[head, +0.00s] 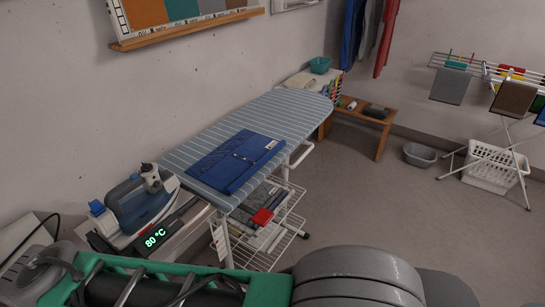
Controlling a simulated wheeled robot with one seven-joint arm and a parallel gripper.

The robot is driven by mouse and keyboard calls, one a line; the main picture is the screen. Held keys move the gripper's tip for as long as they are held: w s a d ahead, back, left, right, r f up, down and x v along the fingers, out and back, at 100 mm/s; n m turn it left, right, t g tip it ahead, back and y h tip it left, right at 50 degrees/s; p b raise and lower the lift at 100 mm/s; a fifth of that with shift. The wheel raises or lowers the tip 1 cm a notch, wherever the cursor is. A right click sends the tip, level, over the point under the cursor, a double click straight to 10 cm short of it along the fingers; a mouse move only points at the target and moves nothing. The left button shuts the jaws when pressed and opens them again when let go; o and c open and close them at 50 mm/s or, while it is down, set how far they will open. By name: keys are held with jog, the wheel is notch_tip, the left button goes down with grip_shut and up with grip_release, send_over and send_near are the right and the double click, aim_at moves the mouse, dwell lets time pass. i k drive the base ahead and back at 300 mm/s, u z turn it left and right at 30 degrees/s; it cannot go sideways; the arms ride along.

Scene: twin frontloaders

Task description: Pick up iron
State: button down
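The iron (138,205) is blue and grey-white. It rests on its station at the left end of the ironing board (282,108), beside the board's near end. A grey spray-bottle-like part (151,178) shows against its top; I cannot tell if it belongs to the iron. A green display (156,237) on the station reads 80 °C. My gripper is not in view. A grey rounded link of my arm seems to show at the bottom, right of the middle, well apart from the iron.
A folded blue garment (238,162) lies on the striped board. A white wire rack (270,249) with folded items is below. A wooden bench (384,131), grey tub (420,155), white basket (493,167) and drying rack stand farther back. The floor on the right is clear.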

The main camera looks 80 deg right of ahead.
aim_at(140, 197)
jog(key=z, duration=1.85)
